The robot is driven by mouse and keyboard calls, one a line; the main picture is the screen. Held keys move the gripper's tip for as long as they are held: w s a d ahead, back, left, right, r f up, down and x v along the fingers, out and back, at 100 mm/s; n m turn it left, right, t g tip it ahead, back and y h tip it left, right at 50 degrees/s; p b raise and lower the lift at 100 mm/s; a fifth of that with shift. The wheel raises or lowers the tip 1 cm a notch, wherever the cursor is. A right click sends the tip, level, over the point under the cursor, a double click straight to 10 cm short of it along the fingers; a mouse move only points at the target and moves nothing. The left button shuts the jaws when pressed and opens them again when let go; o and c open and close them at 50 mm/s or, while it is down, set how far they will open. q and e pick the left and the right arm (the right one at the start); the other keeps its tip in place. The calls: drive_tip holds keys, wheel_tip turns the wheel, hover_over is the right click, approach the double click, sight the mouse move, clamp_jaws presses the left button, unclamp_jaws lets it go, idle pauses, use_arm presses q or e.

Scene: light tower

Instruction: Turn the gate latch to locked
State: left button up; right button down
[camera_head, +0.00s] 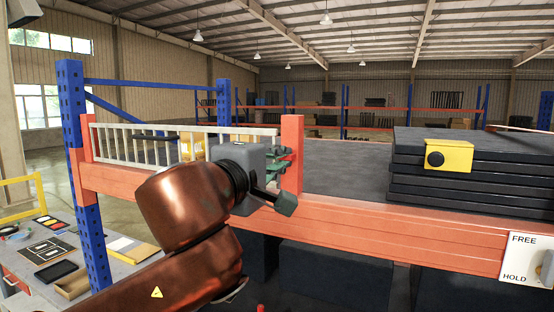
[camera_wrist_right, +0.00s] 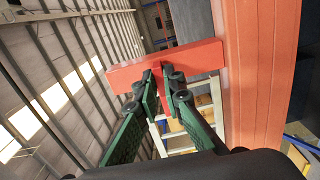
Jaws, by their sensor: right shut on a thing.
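The pale slatted gate (camera_head: 130,150) spans between two orange posts on the shelf beam; part of it also shows in the wrist view (camera_wrist_right: 217,108). My right gripper (camera_head: 281,165) is at the right-hand orange post (camera_head: 293,150), beside the gate's end. In the wrist view its green fingers (camera_wrist_right: 161,82) come close together against the orange post (camera_wrist_right: 195,60), shut on what seems to be the gate latch. My left gripper is in neither view.
A yellow box with a black knob (camera_head: 448,156) is on stacked dark panels (camera_head: 480,190) at the right. A FREE/HOLD plate (camera_head: 525,258) is on the orange beam (camera_head: 400,230). A blue upright (camera_head: 73,120) stands left. A table (camera_head: 30,225) with small items is at lower left.

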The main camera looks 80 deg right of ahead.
drive_tip(key=shift+s, duration=0.1)
drive_tip(key=c, duration=2)
unclamp_jaws()
drive_tip(key=shift+c, duration=0.2)
drive_tip(key=v, duration=1.2)
